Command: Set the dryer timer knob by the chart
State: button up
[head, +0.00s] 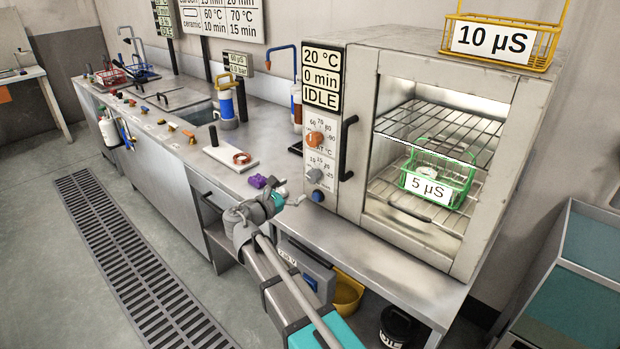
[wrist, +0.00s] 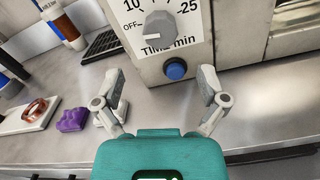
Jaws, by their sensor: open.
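The dryer (head: 360,100) stands on the counter. Its display (head: 322,78) reads 20 °C, 0 min, IDLE. The grey timer knob (head: 314,175) is below the orange temperature knob (head: 315,139); the timer knob also shows in the wrist view (wrist: 155,42), on a dial with OFF, 10 and 25 legible. Its exact pointer setting is hard to read. The wall chart (head: 222,20) is cut off at the top; its ceramic row reads 60 °C 10 min and 70 °C 15 min. My gripper (head: 290,197) is open and empty in front of the panel, its fingers (wrist: 161,85) spread below the knob.
A blue button (wrist: 175,69) sits just below the timer knob. A black handle (head: 347,148) stands right of the panel. A green basket (head: 408,179) tagged 5 µS is inside; a yellow basket (head: 545,58) tagged 10 µS is on top. A purple block (head: 258,181) lies left of my gripper.

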aim_at(310, 179)
jog(key=x, duration=0.8)
jog(key=shift+w+d, duration=0.15)
